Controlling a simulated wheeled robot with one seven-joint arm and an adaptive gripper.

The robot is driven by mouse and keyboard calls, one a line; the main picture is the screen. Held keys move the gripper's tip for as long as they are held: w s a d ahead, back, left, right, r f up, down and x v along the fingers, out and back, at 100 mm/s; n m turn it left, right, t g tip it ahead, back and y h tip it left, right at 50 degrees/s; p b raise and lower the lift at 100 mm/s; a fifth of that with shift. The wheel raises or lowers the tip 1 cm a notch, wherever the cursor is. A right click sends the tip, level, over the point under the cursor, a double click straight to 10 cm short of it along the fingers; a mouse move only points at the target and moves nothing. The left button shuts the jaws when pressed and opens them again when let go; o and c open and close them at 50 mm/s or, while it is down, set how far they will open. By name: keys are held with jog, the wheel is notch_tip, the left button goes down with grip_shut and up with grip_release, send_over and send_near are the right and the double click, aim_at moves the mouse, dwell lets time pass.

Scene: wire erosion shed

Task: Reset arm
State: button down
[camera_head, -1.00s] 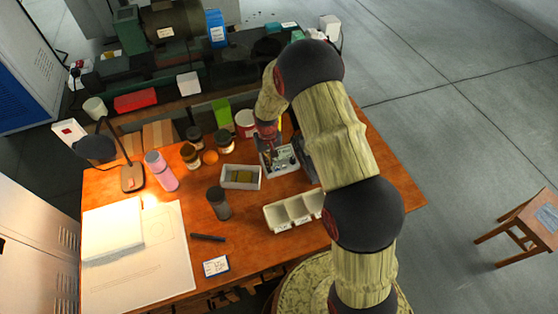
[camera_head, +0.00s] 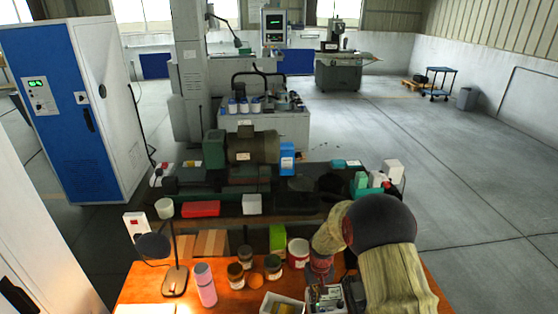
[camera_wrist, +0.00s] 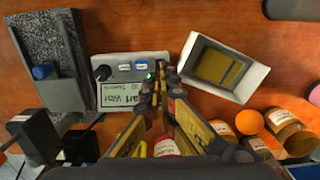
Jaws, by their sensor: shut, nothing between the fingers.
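My arm reaches over the orange workbench (camera_head: 225,292) at the lower right of the head view. My gripper (camera_wrist: 160,85) shows in the wrist view with its fingers together and nothing between them. The fingertips are over or just beside a small white device (camera_wrist: 130,68) with a display, a black knob and a green light. I cannot tell whether they touch it. The device also shows in the head view (camera_head: 328,298), partly hidden by my arm.
A white tray (camera_wrist: 251,81) with flat yellowish pieces lies beside the device. A grey block on a stand (camera_wrist: 60,68) is on its other side. Jars (camera_head: 272,267), a pink bottle (camera_head: 205,286) and a desk lamp (camera_head: 175,279) crowd the bench. Open floor (camera_head: 470,200) lies right.

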jog(key=s+r+t+b, duration=0.5)
jog(key=s+r+b, duration=0.2)
jog(key=s+r, duration=2.3)
jog(key=shift+r+t+b, duration=0.3)
jog(key=shift+r+t, duration=0.1)
jog(key=shift+r, duration=0.45)
